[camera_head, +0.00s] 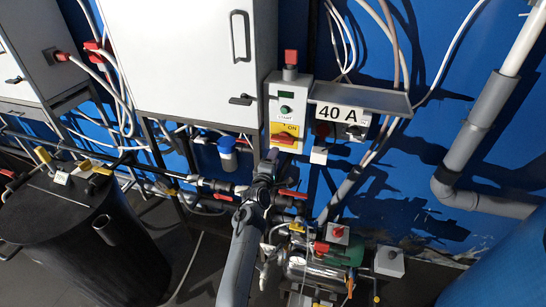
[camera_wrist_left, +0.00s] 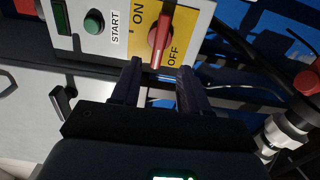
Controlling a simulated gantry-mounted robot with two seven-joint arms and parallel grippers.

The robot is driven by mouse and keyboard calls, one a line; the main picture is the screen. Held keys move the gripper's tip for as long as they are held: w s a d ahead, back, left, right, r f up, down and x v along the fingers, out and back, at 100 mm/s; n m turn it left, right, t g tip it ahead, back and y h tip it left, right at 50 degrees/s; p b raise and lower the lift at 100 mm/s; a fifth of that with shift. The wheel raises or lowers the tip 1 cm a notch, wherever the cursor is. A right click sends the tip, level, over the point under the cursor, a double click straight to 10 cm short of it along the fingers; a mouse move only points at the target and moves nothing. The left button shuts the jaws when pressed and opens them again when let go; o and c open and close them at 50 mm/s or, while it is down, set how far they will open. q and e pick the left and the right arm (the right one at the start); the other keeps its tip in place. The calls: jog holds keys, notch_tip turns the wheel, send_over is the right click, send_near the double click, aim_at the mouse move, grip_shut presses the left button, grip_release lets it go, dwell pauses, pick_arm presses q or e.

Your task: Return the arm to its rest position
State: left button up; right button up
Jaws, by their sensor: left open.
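My left arm rises from the bottom of the head view, and its left gripper (camera_head: 269,158) is just below the grey control box (camera_head: 285,97). The box has a green START button (camera_head: 286,110) and a red switch handle (camera_head: 284,139) on a yellow ON/OFF plate. In the left wrist view the left gripper (camera_wrist_left: 160,74) is open with two dark fingers apart. The red switch handle (camera_wrist_left: 161,38) points down, with its lower end seen between the fingertips. Whether they touch it cannot be told. My right gripper is not in view.
A white cabinet (camera_head: 190,55) stands left of the box. A grey shelf (camera_head: 360,98) with a "40 A" sign is to its right. Piping with red-handled valves and a pump unit (camera_head: 318,268) are around and below my arm. A black tank (camera_head: 75,240) stands at left.

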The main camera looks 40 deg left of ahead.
pick_arm(q)
jog(key=shift+w, duration=0.1)
jog(key=s+a+f+m+g+h, duration=0.1)
jog(key=s+f+m+g+h, duration=0.35)
jog(key=s+f, duration=1.45)
jog(key=s+d+f+m+g, duration=0.2)
jog(key=s+d+m, duration=0.6)
jog(key=s+d, duration=0.15)
jog(key=s+d+r+m+g+h, duration=0.1)
jog(key=s+d+r+m+g, duration=0.35)
jog(key=s, duration=0.45)
jog(key=s+d+r+m+g+h, duration=0.15)
jog(key=s+d+r+m, duration=0.25)
jog(key=s+d+m, duration=0.4)
notch_tip(320, 180, up, 24)
jog(key=s+n+y+p, duration=0.1)
jog(key=p, duration=2.3)
jog(key=shift+a+g, duration=0.4)
jog(key=shift+g, duration=0.05)
